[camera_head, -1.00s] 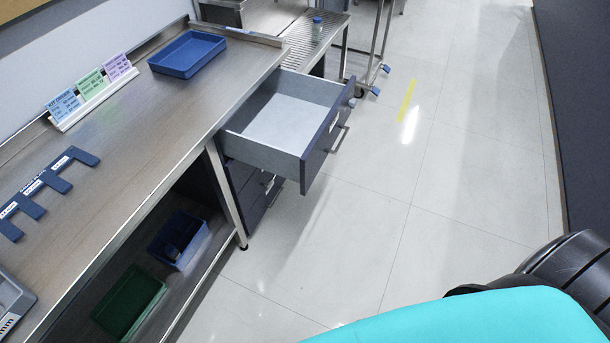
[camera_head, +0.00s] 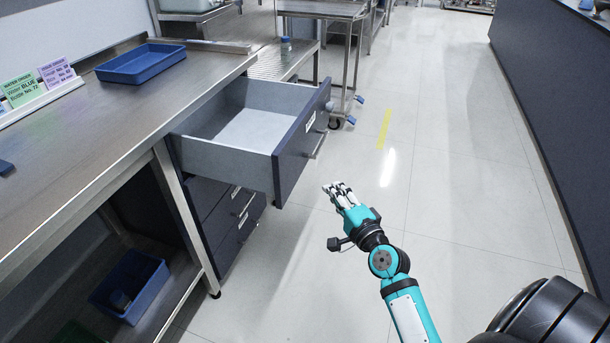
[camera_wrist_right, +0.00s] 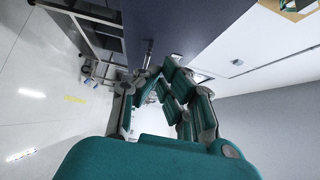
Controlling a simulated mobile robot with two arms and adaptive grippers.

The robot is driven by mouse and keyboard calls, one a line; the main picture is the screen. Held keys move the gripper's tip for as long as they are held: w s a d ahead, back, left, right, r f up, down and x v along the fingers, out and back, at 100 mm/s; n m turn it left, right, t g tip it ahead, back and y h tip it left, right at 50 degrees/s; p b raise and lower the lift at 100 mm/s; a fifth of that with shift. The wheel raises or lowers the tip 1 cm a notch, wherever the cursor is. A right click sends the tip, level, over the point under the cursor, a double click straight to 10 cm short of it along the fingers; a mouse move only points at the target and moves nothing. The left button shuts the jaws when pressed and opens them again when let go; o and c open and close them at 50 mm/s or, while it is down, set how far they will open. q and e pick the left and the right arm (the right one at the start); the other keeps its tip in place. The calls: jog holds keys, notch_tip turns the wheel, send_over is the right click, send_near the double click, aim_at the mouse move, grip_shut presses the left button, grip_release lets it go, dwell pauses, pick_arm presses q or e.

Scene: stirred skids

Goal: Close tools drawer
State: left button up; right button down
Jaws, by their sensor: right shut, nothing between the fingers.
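The top drawer (camera_head: 290,148) under the steel workbench is pulled out and looks empty. It has a dark blue front with a bar handle (camera_head: 316,146) and light grey inner walls. Two drawers below it (camera_head: 238,215) sit shut in the cabinet. My right gripper (camera_head: 336,189) is in front of the drawer, a little right of its front and apart from it in the head view. Its fingers are shut and empty. In the right wrist view the fingers (camera_wrist_right: 160,85) point toward the dark drawer front (camera_wrist_right: 185,30). My left gripper is out of view.
The workbench (camera_head: 110,125) holds a blue tray (camera_head: 140,63) and card signs (camera_head: 38,86). A blue bin (camera_head: 130,287) sits on the lower shelf. A wheeled steel cart (camera_head: 347,60) stands behind the drawer. Floor to the right is clear up to a dark counter (camera_head: 540,110).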

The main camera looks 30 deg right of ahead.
send_near(297, 160)
jog(key=w+d, duration=0.2)
jog(key=d, duration=0.1)
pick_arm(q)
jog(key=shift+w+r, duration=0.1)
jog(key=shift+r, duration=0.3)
pick_arm(e)
jog(key=shift+w+a+r, duration=0.1)
jog(key=shift+w+a, duration=1.25)
jog(key=shift+w, duration=0.1)
